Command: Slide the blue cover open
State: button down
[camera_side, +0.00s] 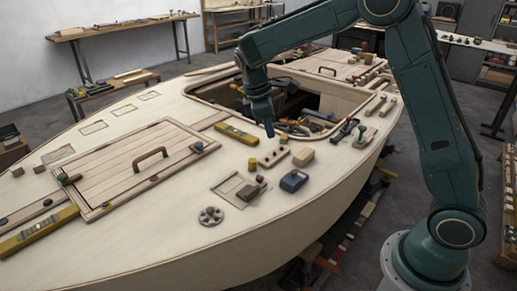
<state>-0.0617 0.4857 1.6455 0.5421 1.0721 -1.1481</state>
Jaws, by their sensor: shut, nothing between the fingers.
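A small blue piece (293,182) with a darker patch on its face sits on the pale plywood deck, right of centre near the hull's near edge. It looks like the blue cover; at this size I cannot tell whether it is open or closed. My gripper (269,131) points down above the deck, near the front edge of the large hatch opening. It is shut and empty. It is up and to the left of the blue piece in the picture, clearly apart from it.
Wooden blocks and knobs (275,158) stand between my gripper and the blue piece. A square recessed panel (229,185) and a round handwheel (211,216) lie to its left. A yellow level (236,134) lies by the open hatch (340,103). A handled wooden hatch (120,170) is further left.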

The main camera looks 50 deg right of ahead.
jog(key=w+f+n+g, duration=0.1)
jog(key=w+f+n, duration=0.1)
jog(key=f, duration=0.5)
jog(key=shift+w+f+g, duration=0.25)
jog(key=shift+w+g, duration=0.05)
jog(key=shift+w, duration=0.4)
jog(key=shift+d+f, duration=0.1)
jog(key=shift+d, duration=0.1)
send_near(288, 177)
jog(key=f, duration=0.1)
jog(key=a+f, duration=0.1)
jog(key=f, duration=0.1)
jog(key=w+a+f, duration=0.1)
jog(key=f, duration=0.1)
jog(key=shift+s+d+f, duration=0.2)
jog(key=shift+s+d, duration=0.65)
jog(key=shift+d, duration=0.3)
jog(key=shift+s+d, duration=0.4)
jog(key=shift+d, duration=0.1)
